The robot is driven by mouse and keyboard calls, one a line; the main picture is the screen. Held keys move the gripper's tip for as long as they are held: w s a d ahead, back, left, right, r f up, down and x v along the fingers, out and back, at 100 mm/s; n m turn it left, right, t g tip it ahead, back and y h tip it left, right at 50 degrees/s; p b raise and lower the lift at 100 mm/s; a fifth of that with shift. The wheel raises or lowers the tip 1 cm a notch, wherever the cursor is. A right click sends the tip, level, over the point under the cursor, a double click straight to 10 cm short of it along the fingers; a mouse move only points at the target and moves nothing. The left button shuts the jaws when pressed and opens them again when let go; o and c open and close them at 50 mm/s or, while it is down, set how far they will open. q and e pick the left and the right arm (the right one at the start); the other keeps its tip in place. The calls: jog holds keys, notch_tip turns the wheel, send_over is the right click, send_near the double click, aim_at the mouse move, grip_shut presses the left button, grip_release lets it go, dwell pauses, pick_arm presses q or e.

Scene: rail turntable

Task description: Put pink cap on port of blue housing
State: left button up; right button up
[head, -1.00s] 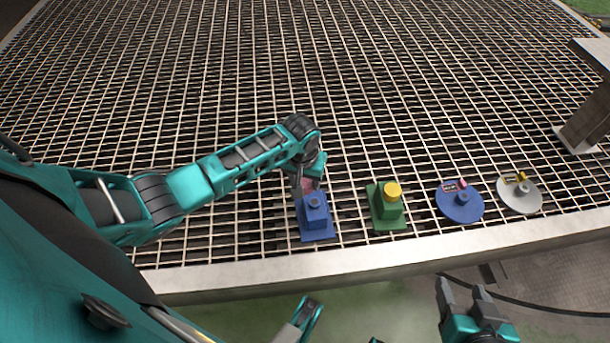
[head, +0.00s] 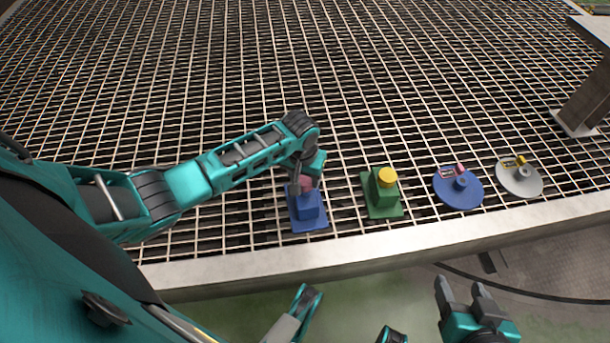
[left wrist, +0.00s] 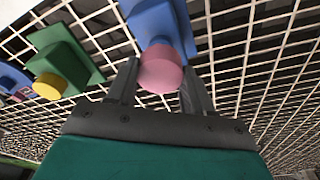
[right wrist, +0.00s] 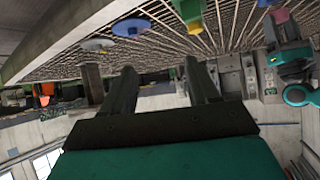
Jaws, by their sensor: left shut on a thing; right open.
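The blue housing (head: 308,212) stands on its square base on the grating, left of the green housing. The pink cap (head: 306,183) is at the top of the blue housing and hides the port. My left gripper (head: 302,188) is shut on the pink cap, which shows between the fingers in the left wrist view (left wrist: 161,70) with the blue housing (left wrist: 158,22) right behind it. I cannot tell whether the cap sits on the port or just above it. My right gripper (head: 462,292) is open and empty, off the front edge of the grating.
The green housing (head: 382,201) with a yellow cap (head: 387,175) stands just right of the blue housing. Further right lie a blue disc (head: 458,198) with a pink piece and a grey disc (head: 519,188) with a yellow piece. A metal post (head: 588,105) stands at the right edge.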

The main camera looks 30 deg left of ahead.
pick_arm(q)
jog(key=shift+f+b, duration=0.4)
jog(key=shift+f, duration=0.8)
jog(key=shift+f+b, duration=0.55)
jog(key=shift+f, duration=0.1)
pick_arm(e)
jog(key=shift+w+a+f, duration=0.2)
jog(key=shift+w+a, duration=0.2)
jog(key=shift+a, duration=0.2)
jog(key=shift+r, duration=0.15)
pick_arm(q)
jog(key=shift+f, duration=0.15)
pick_arm(e)
jog(key=shift+d+f, duration=0.1)
jog(key=shift+f, duration=0.25)
pick_arm(q)
jog(key=o, duration=1)
pick_arm(e)
jog(key=shift+r, duration=0.15)
